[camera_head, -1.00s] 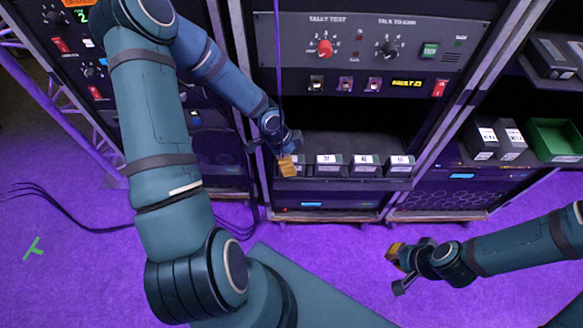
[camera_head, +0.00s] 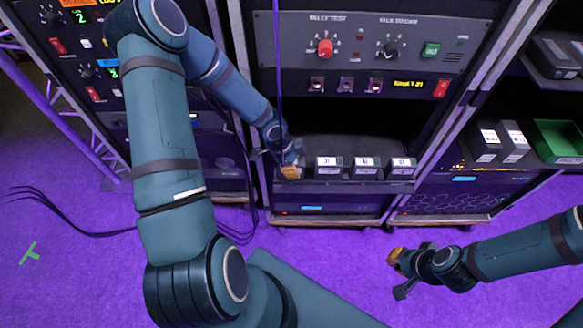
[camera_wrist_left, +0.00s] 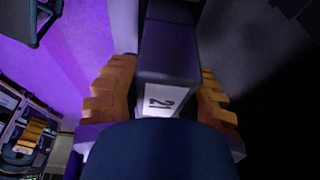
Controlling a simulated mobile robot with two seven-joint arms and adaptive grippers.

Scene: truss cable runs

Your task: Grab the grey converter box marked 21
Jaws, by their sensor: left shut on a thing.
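The grey converter box marked 21 (camera_wrist_left: 168,65) sits between the orange fingers of my left gripper (camera_wrist_left: 163,102) in the left wrist view, its white label facing the camera. In the head view my left gripper (camera_head: 291,172) is at the left end of a row of boxes on the rack shelf, and it mostly hides that box. The left gripper is shut on the box. My right gripper (camera_head: 396,258) hangs above the purple floor at the right, clear of the rack; its finger gap is too small to judge.
Several similar grey boxes with white labels stand to the right on the same shelf, the nearest being a labelled box (camera_head: 328,167). A control panel (camera_head: 370,45) is above. A green bin (camera_head: 556,140) and dark boxes (camera_head: 488,140) stand on the right rack. A thin cable hangs before the rack.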

